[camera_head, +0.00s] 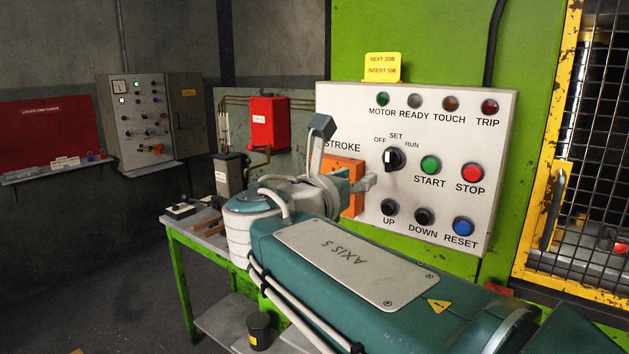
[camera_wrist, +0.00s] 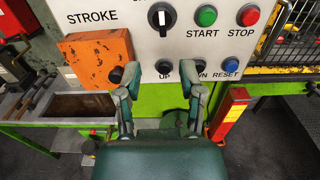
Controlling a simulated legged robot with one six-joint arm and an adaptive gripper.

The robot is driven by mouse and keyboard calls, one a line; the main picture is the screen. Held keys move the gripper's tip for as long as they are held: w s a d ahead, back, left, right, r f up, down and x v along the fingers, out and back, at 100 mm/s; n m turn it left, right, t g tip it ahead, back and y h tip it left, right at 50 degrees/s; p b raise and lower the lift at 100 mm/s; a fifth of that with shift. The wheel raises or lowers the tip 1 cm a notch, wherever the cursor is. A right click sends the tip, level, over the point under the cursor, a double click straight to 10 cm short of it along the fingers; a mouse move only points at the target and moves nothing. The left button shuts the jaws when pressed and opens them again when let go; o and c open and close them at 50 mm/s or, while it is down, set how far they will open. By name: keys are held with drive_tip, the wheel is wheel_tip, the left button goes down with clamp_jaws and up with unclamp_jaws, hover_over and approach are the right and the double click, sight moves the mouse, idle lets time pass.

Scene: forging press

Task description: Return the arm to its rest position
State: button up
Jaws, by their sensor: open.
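My arm extends from the lower right of the head view toward a white control panel (camera_head: 340,110). My gripper (camera_head: 362,178) is at the arm's far end, in front of the panel's lower left part. In the wrist view my gripper (camera_wrist: 160,82) shows two fingers spread apart with nothing between them. Its fingertips appear over the panel's lower edge, near the UP and DOWN buttons. Whether they touch the panel cannot be told. The orange STROKE box (camera_wrist: 97,58) is left of the fingers and partly hidden by my gripper in the head view.
A green-legged bench (camera_head: 183,275) stands below, with a red box (camera_head: 269,123) on the wall behind. A yellow-framed mesh guard (camera_head: 548,150) is at the right. A grey control cabinet (camera_head: 140,120) and red board (camera_head: 45,133) are at the left. Floor at lower left looks clear.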

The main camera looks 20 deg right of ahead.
drive_tip(key=s+d+f+m+g+y, duration=0.1)
drive_tip(key=s+f+m+g+y, duration=0.1)
drive_tip(key=s+f+m+y, duration=0.45)
drive_tip(key=s+d+f+m+g+y, duration=0.1)
drive_tip(key=s+d+f+m+g, duration=0.2)
drive_tip(key=f+m, duration=0.5)
drive_tip(key=s+a+f+m+y, duration=0.6)
drive_tip(key=s+a+f+m, duration=0.2)
drive_tip(key=f+m, duration=0.3)
drive_tip(key=shift+s+a+f+y, duration=0.35)
drive_tip(key=shift+s+a+f, duration=0.05)
drive_tip(key=shift+f, duration=0.4)
